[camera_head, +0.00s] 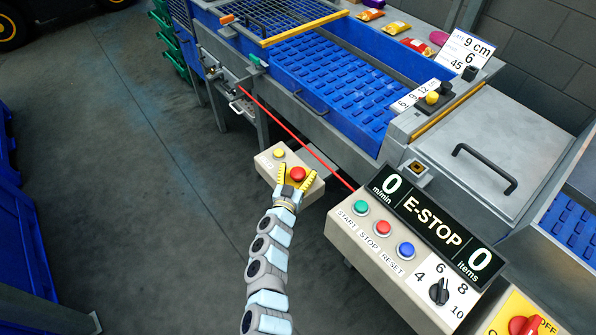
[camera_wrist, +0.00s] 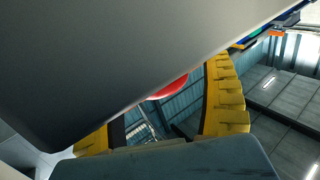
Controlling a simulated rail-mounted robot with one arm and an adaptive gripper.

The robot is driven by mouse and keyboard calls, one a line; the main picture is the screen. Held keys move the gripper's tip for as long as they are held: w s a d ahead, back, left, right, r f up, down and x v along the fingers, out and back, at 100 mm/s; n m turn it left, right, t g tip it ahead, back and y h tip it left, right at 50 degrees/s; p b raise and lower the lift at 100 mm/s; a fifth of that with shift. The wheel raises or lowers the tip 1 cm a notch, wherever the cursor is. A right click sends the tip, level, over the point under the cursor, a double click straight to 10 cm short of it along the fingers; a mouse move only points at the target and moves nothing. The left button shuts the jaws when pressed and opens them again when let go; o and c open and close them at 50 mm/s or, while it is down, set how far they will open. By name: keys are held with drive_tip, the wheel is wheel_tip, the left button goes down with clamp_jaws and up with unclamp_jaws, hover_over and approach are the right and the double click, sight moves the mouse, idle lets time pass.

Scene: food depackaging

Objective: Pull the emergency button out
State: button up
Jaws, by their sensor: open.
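The red emergency button (camera_head: 298,173) sits on a small beige box (camera_head: 263,162) that also bears a yellow lamp or button (camera_head: 279,153). My gripper (camera_head: 297,176) is at the box, its yellow fingers spread on either side of the red button. In the wrist view the red button's rim (camera_wrist: 170,88) shows between the open fingers (camera_wrist: 158,115), partly hidden by the large grey face of the box (camera_wrist: 110,60). I cannot tell whether either finger touches the button.
A control panel (camera_head: 345,230) to the right shows "E-STOP", two zeros, green, red and blue buttons and a dial. A red cord (camera_head: 300,140) runs from the conveyor side to behind the panel. A blue conveyor (camera_head: 335,75) lies beyond. Open floor (camera_head: 130,190) is at left.

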drive_tip(key=shift+c, duration=0.3)
drive_tip(key=c, duration=1.2)
drive_tip(key=shift+r+p, duration=0.85)
drive_tip(key=shift+p, duration=0.5)
drive_tip(key=o, duration=1.3)
drive_tip(key=shift+c, duration=0.2)
drive_tip(key=shift+f, duration=0.1)
drive_tip(key=shift+s+f, duration=0.1)
drive_tip(key=shift+s, duration=0.05)
